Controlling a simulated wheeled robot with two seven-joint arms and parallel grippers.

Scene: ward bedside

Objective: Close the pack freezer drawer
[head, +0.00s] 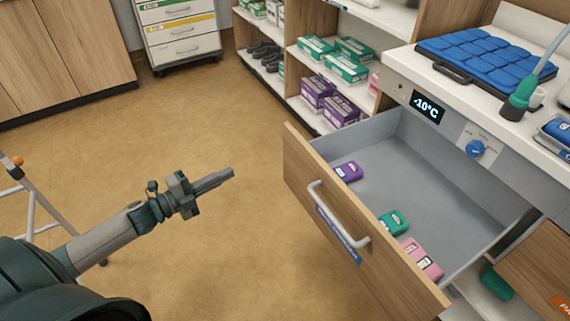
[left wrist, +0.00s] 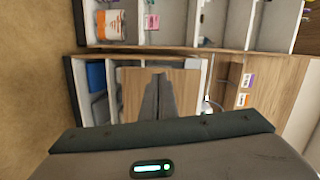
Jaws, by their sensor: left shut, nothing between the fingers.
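The pack freezer drawer (head: 440,292) is pulled out from under the white counter, with a wooden front and grey inner walls. Its pale bar handle (head: 335,218) runs along the front, above a blue label strip. Inside lie a purple pack (head: 348,171), a green pack (head: 393,222) and pink packs (head: 422,260). My left gripper (head: 231,173) is shut and empty, over the floor, left of the drawer front and apart from it. Its closed fingers (left wrist: 158,82) also show in the left wrist view, in front of a wooden panel. My right gripper is not in view.
A display reading -10°C (head: 428,106) and a blue knob (head: 474,149) sit above the drawer. Blue packs (head: 480,50) lie on the counter. Shelves with boxes (head: 318,92) stand behind. A metal frame (head: 30,200) is at the left; the floor between is clear.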

